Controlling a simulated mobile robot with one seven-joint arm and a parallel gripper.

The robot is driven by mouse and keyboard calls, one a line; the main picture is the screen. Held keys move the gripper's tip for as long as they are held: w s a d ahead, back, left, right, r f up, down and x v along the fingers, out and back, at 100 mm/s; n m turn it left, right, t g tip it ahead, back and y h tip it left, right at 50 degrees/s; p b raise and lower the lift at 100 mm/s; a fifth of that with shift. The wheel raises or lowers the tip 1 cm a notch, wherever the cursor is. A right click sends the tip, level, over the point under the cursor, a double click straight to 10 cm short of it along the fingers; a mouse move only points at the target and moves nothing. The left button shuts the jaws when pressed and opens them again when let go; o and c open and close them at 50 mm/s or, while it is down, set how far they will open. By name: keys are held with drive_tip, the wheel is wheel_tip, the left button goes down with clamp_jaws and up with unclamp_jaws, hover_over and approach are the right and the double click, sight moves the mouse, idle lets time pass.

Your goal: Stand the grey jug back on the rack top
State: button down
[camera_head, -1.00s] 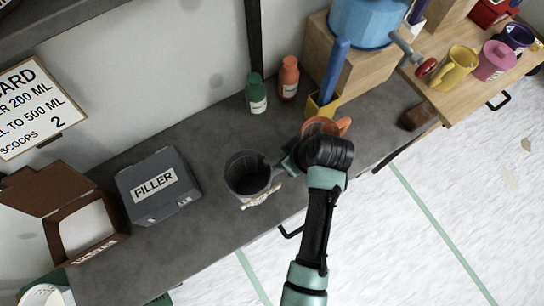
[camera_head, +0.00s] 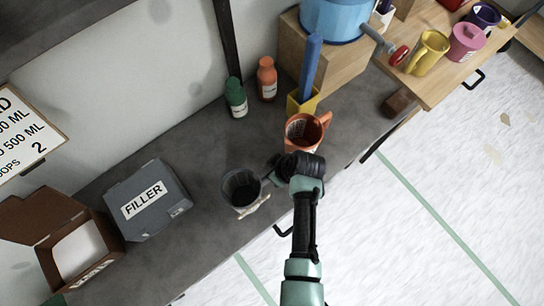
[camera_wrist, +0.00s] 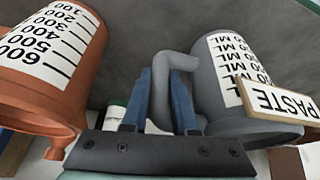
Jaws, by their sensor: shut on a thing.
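The grey jug (camera_head: 236,193) is upright, mouth up, over the front part of the grey counter (camera_head: 200,145). I cannot tell whether its base touches the counter. My gripper (camera_head: 273,177) is at its right side. In the wrist view the grey jug (camera_wrist: 213,85) is at right, and my gripper's blue fingers (camera_wrist: 160,105) are on either side of its handle, shut on it. A PASTE sign (camera_wrist: 282,105) overlaps the jug there. No surface is clearly marked as the rack top; a wooden top (camera_head: 440,82) is at upper right.
An orange jug (camera_head: 304,130) stands close right of my gripper. Green (camera_head: 236,98) and orange (camera_head: 267,80) bottles stand behind. Yellow (camera_head: 427,52) and pink (camera_head: 466,42) jugs occupy the wooden top.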

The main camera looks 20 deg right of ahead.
drive_tip(key=shift+f, duration=0.15)
drive_tip(key=c, duration=0.7)
unclamp_jaws()
drive_tip(key=v, duration=1.2)
